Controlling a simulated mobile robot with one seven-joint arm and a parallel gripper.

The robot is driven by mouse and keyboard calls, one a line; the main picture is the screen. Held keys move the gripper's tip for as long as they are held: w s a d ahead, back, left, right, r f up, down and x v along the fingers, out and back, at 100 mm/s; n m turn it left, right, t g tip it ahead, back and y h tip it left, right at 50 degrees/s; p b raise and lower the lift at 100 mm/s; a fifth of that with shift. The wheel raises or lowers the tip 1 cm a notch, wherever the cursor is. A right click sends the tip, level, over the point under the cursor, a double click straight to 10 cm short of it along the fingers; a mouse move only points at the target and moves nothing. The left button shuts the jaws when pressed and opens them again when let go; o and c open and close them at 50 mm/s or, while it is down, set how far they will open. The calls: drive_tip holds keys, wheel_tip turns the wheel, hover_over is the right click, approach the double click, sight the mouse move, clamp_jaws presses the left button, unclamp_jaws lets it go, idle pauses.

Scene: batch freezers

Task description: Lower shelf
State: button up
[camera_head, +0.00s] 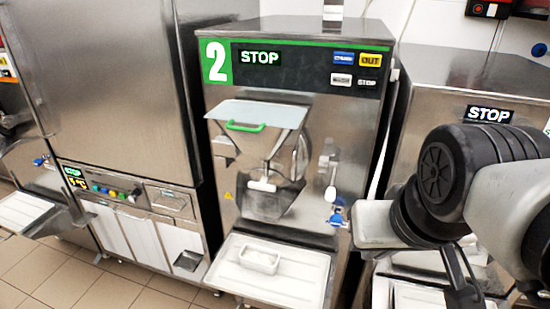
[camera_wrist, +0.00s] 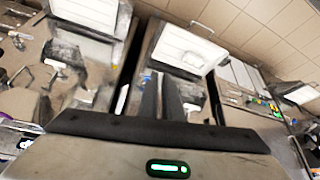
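Freezer number 2 (camera_head: 290,100) stands in the middle of the head view. Its lower shelf (camera_head: 305,285) juts out low at the front and carries a small white container (camera_head: 260,259). This shelf also seems to show in the tilted wrist view (camera_wrist: 185,58). Above it are the hopper with a green-handled lid (camera_head: 260,112) and a spout with a blue lever (camera_head: 337,212). My gripper (camera_head: 468,285) is at the lower right, apart from freezer 2's shelf, in front of the right-hand freezer. In the wrist view its fingers (camera_wrist: 163,95) are close together with nothing visible between them.
Another freezer showing STOP (camera_head: 490,113) stands at the right, partly hidden by my arm. A tall steel unit with coloured buttons (camera_head: 115,192) is at the left. Another white tray (camera_head: 22,212) juts out at the far left. Tiled floor (camera_head: 100,285) shows in front.

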drive_tip(key=o, duration=0.4)
drive_tip(key=shift+a+f+n, duration=0.1)
drive_tip(key=shift+f+n, duration=0.2)
drive_tip(key=shift+f, duration=0.1)
drive_tip(key=shift+c, duration=0.2)
drive_tip(key=shift+o, duration=0.4)
drive_tip(key=w+a+f+n+g+h+b, duration=0.1)
drive_tip(key=a+f+n+g+h+b, duration=0.1)
drive_tip(key=f+n, duration=0.4)
drive_tip(key=w+a+f+n+g+h+b, duration=0.2)
drive_tip(key=f+n+b, duration=0.1)
drive_tip(key=f+n, duration=0.3)
wheel_tip(320, 180, down, 3)
drive_tip(key=shift+w+r+g, duration=0.2)
drive_tip(key=shift+g, duration=0.1)
drive_tip(key=s+a+f+m+t+b, duration=0.1)
drive_tip(key=a+f+m+t+b, duration=0.35)
drive_tip(key=f+m, duration=0.75)
drive_tip(key=s+a+f+m+t+b, duration=0.15)
drive_tip(key=a+f+m+t, duration=0.35)
drive_tip(key=a+f+m, duration=0.7)
drive_tip(key=a+f+m+t+b, duration=0.5)
drive_tip(key=f+m, duration=0.5)
drive_tip(key=f, duration=0.4)
drive_tip(key=shift+g, duration=0.25)
drive_tip(key=x, duration=1.7)
drive_tip(key=shift+w+a+f, duration=0.1)
drive_tip(key=shift+w+a, duration=0.1)
drive_tip(key=shift+a, duration=0.05)
clamp_jaws()
